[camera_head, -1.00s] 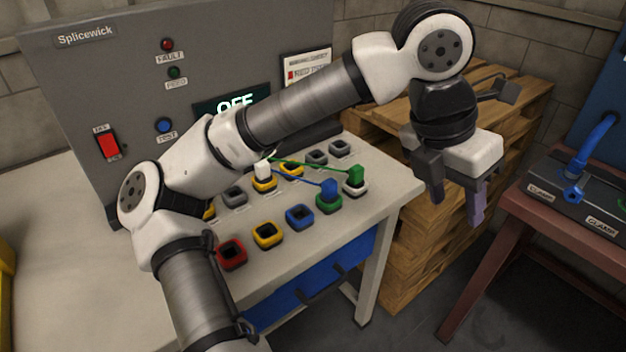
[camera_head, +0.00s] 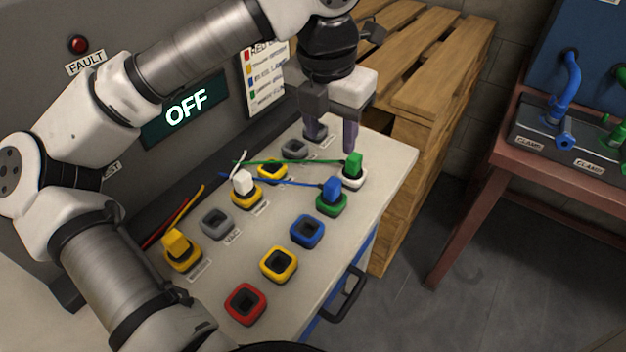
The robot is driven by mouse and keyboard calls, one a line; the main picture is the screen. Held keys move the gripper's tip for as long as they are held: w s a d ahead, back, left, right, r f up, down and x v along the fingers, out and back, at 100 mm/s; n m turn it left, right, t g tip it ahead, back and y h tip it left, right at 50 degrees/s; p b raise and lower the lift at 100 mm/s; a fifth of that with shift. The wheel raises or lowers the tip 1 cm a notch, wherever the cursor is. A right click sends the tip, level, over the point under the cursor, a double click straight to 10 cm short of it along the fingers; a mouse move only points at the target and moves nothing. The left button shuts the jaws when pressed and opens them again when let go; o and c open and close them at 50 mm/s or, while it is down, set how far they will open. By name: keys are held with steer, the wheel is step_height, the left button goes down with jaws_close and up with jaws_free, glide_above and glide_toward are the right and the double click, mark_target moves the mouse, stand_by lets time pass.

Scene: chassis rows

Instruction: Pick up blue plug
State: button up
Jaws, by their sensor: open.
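The blue plug (camera_head: 332,188) stands in a green-rimmed socket (camera_head: 332,204) on the bench top, with a blue wire running left from it. My gripper (camera_head: 332,142) is open and empty. It points down over the back right part of the bench, behind and above the blue plug in the picture. Its fingers are apart from the blue plug. The right finger ends close to the green plug (camera_head: 353,163); I cannot tell whether they touch.
The green plug stands in a white-rimmed socket (camera_head: 350,178). A white plug (camera_head: 243,183) and a yellow plug (camera_head: 177,244) stand to the left. Empty blue (camera_head: 307,231), yellow (camera_head: 278,264) and red (camera_head: 245,303) sockets lie in front. A panel display (camera_head: 185,108) reads OFF.

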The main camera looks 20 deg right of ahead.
mark_target(333, 182)
steer(key=f, duration=0.4)
steer(key=d+f+p, duration=0.1)
steer(key=f, duration=0.4)
steer(key=w+f, duration=0.1)
steer(key=f, duration=0.3)
steer(key=shift+d+f, duration=0.25)
steer(key=shift+f, duration=0.05)
steer(key=shift+c, duration=0.2)
jaws_close()
